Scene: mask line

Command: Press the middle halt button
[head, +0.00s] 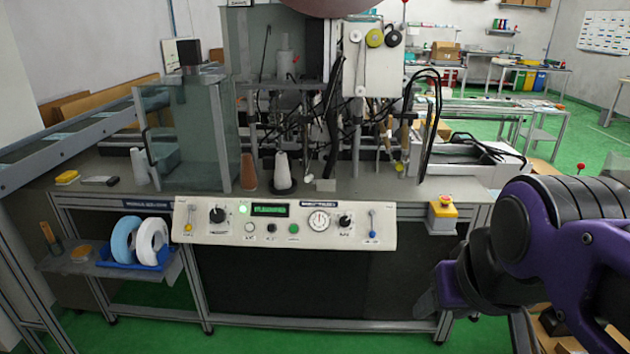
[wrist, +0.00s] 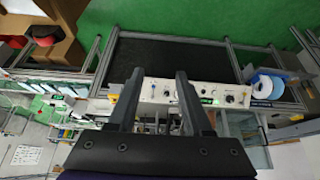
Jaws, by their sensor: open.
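The cream control panel (head: 285,224) is on the front of the machine bench. Three small round buttons sit in a row under its display: a white one (head: 250,227), the black middle button (head: 272,228) and a green one (head: 293,229). The panel also shows upside down in the wrist view (wrist: 160,90), partly hidden by a finger; I cannot make out the middle button there. My gripper (wrist: 159,72) is open and empty, its two dark fingers apart. In the head view my purple arm is at the right, clear of the panel.
A yellow box with a red button (head: 443,208) is on the bench front, right of the panel. A side shelf (head: 95,266) with white and blue rolls (head: 152,241) stands at the left. Green floor (head: 260,343) is open in front of the bench.

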